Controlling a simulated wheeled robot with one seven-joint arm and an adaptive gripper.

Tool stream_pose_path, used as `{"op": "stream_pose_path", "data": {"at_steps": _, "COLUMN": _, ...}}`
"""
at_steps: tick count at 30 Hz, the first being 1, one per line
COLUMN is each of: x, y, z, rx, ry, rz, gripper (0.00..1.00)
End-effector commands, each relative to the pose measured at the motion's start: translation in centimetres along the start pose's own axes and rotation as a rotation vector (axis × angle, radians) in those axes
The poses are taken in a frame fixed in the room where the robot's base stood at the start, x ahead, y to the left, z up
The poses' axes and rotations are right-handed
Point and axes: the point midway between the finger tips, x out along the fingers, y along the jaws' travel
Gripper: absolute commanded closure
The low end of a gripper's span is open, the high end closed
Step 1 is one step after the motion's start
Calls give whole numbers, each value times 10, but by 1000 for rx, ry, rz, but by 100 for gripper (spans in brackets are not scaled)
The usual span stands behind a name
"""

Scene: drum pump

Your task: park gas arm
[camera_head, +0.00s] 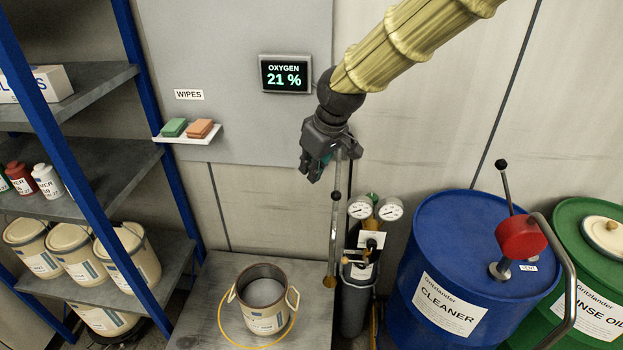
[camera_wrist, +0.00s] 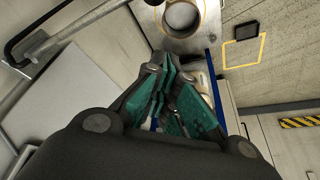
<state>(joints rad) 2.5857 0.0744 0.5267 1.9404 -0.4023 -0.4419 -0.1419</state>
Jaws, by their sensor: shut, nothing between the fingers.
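The gas arm (camera_head: 333,235) is a thin metal tube with a black knob (camera_head: 335,195) and a brass-coloured end at the bottom. In the head view it hangs down between the open can (camera_head: 265,300) and the gas cylinder (camera_head: 352,305). My gripper (camera_head: 311,172) is shut and empty, left of the tube's upper part; whether they touch I cannot tell. In the wrist view the shut fingers with teal pads (camera_wrist: 168,100) fill the middle. A metal tube with a black bent piece (camera_wrist: 42,52) shows at the upper left there, apart from the fingers.
The can stands on a grey bench (camera_head: 215,300), a yellow ring around its base. Two gauges (camera_head: 375,209) sit above the cylinder. A blue drum (camera_head: 460,250) with a red pump (camera_head: 521,237) stands right. Blue-framed shelves (camera_head: 80,85) are left; a wipes ledge (camera_head: 188,139) is on the wall.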

Motion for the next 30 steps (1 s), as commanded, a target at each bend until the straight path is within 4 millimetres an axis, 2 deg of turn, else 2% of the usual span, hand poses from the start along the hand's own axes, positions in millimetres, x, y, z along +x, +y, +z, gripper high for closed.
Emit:
{"op": "stream_pose_path", "data": {"at_steps": 9, "x": -47, "y": 10, "z": -1, "rx": 3, "ry": 5, "rz": 2, "gripper": 100}}
{"op": "stream_pose_path", "data": {"at_steps": 15, "x": -68, "y": 13, "z": -2, "rx": 4, "ry": 3, "rz": 1, "gripper": 100}}
{"op": "stream_pose_path", "data": {"at_steps": 30, "x": -74, "y": 14, "z": -3, "rx": 2, "ry": 2, "rz": 1, "gripper": 100}}
